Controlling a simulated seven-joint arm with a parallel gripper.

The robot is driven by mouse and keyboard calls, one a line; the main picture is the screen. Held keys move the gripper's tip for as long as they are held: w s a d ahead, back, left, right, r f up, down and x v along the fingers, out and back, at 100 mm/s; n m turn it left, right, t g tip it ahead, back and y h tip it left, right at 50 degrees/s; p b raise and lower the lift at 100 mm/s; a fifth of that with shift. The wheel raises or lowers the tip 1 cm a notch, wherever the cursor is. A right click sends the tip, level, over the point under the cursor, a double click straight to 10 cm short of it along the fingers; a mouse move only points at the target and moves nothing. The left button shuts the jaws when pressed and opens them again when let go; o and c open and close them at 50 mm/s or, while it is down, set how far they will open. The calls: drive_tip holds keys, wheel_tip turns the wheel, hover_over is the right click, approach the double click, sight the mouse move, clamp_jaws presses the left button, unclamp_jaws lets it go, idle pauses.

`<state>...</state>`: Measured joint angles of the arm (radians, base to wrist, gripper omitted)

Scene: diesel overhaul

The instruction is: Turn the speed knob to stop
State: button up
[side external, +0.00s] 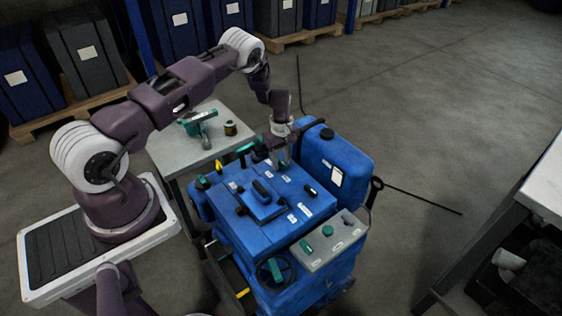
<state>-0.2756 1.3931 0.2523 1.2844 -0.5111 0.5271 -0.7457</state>
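A blue engine unit (268,207) stands in the middle of the side external view. A grey control panel (345,246) sits at its front right corner. On the panel are a round green knob (328,230) and a second green control (305,246); I cannot tell which is the speed knob, or read any marks. My gripper (281,158) points down at the far edge of the unit, well away from the panel. Its fingers are small and blend into dark and green parts there, so I cannot tell whether they are open or hold anything.
A blue tank (335,166) with a black cap stands right of my gripper. A grey side table (170,155) behind the unit holds a green tool (199,125) and a spool (230,128). A dark green handwheel (273,270) is at the front.

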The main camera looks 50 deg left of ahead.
drive_tip(key=shift+r, duration=2.75)
